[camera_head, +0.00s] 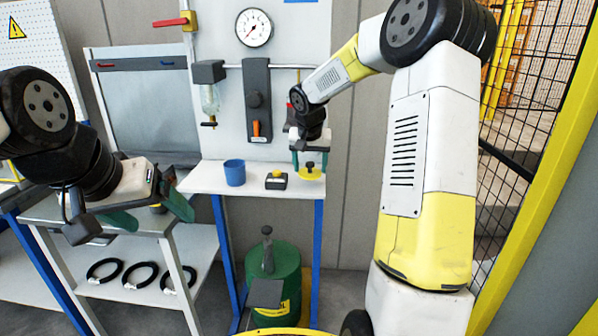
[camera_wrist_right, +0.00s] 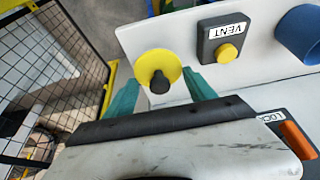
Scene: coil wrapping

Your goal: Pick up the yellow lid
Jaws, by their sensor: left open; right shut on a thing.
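The yellow lid (camera_head: 312,175) is a round disc with a black knob, at the right end of the white shelf in the head view. It also shows in the right wrist view (camera_wrist_right: 158,60), between the teal fingers. My right gripper (camera_head: 309,163) is shut on the lid; its fingers are on either side of it in the right wrist view (camera_wrist_right: 163,80). I cannot tell whether the lid touches the shelf. My left gripper (camera_head: 152,213) is open and empty, over the grey table at the left.
A black VENT button box (camera_head: 276,180) and a blue cup (camera_head: 235,172) stand left of the lid on the white shelf (camera_head: 205,180). A green drum (camera_head: 274,278) stands below. Black coils (camera_head: 140,275) lie on the lower left shelf. A mesh fence (camera_head: 545,90) is at the right.

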